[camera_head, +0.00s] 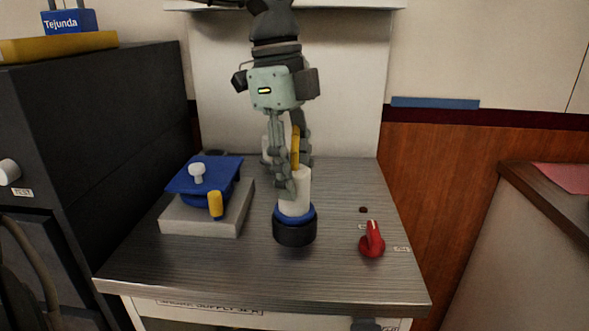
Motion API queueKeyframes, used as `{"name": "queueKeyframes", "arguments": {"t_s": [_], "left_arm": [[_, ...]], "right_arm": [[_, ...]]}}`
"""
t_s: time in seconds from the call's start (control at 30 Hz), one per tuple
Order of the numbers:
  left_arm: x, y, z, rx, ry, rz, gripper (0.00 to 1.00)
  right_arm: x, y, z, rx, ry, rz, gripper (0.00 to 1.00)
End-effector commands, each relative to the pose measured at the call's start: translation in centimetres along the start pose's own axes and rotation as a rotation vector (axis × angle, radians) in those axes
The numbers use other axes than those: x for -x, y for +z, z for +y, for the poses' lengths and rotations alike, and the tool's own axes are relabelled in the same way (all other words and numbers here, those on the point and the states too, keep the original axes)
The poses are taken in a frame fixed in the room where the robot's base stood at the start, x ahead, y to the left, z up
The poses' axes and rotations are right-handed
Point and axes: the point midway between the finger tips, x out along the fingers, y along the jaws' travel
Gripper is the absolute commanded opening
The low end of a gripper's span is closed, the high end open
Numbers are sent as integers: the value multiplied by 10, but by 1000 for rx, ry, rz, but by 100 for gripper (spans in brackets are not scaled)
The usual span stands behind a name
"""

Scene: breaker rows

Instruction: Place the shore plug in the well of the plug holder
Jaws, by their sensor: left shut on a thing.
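My left gripper (288,185) reaches down over the middle of the metal-topped table and is shut on a white upright grip, which I take to be the shore plug (296,195). A blue ring (305,218) and a dark round body (295,235) show directly below the white part. I cannot tell whether these are part of the plug or a separate cup around its end, nor whether the dark body touches the table. To the left, a grey block (200,224) carries a blue body with a blue lid. I cannot tell for sure which thing is the plug holder. My right gripper is not in view.
A white knob (197,171) and a yellow handle (215,205) are on the blue part. A red rotary handle (372,242) is at the table's right. A dark cabinet (110,130) stands at left. The table's front strip (270,285) is clear.

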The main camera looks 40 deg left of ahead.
Motion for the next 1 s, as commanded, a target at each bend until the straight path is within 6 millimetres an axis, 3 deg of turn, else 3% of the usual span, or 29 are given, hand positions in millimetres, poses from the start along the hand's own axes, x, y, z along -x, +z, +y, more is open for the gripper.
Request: {"name": "queueKeyframes", "arguments": {"t_s": [0.13,0.47,0.5,0.6,0.67,1.0], "left_arm": [[0,0,-1,0,-4,0,0],[-3,0,0,0,-3,1,0],[-3,0,0,0,-2,0,43],[-3,0,0,0,-1,0,56],[-3,0,0,0,-1,0,60],[0,0,0,0,-1,0,60]], "right_arm": [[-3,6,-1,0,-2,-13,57],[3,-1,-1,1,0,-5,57],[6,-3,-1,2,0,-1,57],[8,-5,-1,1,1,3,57],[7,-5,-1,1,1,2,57],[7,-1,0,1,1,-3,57]]}}
